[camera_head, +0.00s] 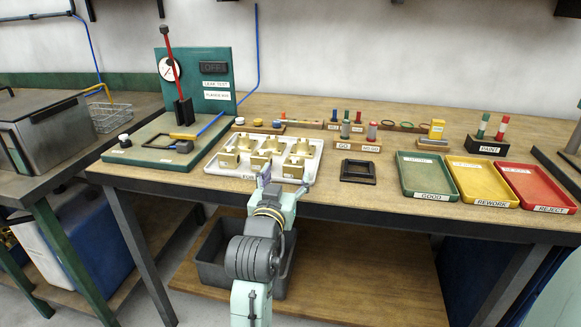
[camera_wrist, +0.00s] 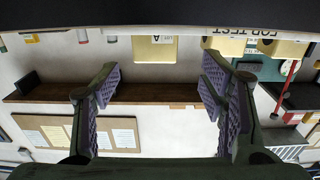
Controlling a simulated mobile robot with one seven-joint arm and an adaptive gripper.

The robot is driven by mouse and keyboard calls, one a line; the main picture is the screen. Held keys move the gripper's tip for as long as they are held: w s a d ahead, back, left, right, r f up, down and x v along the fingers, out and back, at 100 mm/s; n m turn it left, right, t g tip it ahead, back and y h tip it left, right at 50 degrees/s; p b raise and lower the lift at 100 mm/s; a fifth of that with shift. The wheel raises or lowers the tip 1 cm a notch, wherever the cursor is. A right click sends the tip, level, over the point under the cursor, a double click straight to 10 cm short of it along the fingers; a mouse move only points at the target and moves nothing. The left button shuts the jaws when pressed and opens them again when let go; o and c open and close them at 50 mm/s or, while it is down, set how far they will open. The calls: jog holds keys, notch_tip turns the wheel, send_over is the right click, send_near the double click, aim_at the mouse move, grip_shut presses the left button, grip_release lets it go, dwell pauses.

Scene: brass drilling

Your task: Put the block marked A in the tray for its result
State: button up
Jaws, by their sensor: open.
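The block marked A (camera_wrist: 154,48) is a brass block with a white label, seen at the top middle of the wrist view. In the head view several brass blocks stand in a white tray (camera_head: 214,172); I cannot read there which is A. My gripper (camera_head: 264,178) is open and empty, at the front edge of this tray. In the wrist view its fingers (camera_wrist: 160,98) are wide apart, with no block between them. The result trays are green GOOD (camera_head: 426,193), yellow REWORK (camera_head: 482,199) and red REJECT (camera_head: 540,207). They look empty of blocks.
A leak tester (camera_head: 206,85) with a gauge and an OFF display stands at the left; its red lever (camera_head: 173,65) is upright. Gauge pegs (camera_head: 357,127) stand behind. Bare bench separates these.

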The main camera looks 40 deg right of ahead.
aim_at(292, 167)
jog(key=p+x, duration=0.1)
jog(key=x, duration=0.1)
jog(key=p+x, duration=0.1)
jog(key=x, duration=0.2)
jog(key=shift+s+d, duration=0.2)
jog(key=shift+s, duration=0.05)
jog(key=shift+w+d, duration=0.25)
grip_shut()
dwell(0.4)
jog(key=shift+r, duration=0.1)
